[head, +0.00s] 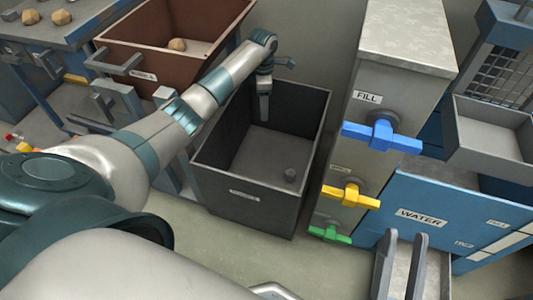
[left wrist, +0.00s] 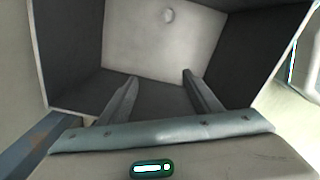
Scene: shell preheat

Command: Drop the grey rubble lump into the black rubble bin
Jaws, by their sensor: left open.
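The grey rubble lump (head: 289,175) lies on the floor of the black rubble bin (head: 245,200), near its front right corner. It also shows in the left wrist view (left wrist: 168,15), at the top on the pale bin floor. My left gripper (head: 264,112) hangs over the back part of the bin, apart from the lump. In the left wrist view the left fingers (left wrist: 158,90) are spread with nothing between them. My right gripper (head: 401,268) is at the bottom right, its two fingers apart and empty.
A brown bin (head: 125,75) with a tan lump (head: 177,44) stands behind left. A grey cabinet with blue, yellow and green valve handles (head: 381,135) stands close right of the black bin. A blue WATER unit (head: 440,215) is farther right. Tan lumps lie on the back-left table.

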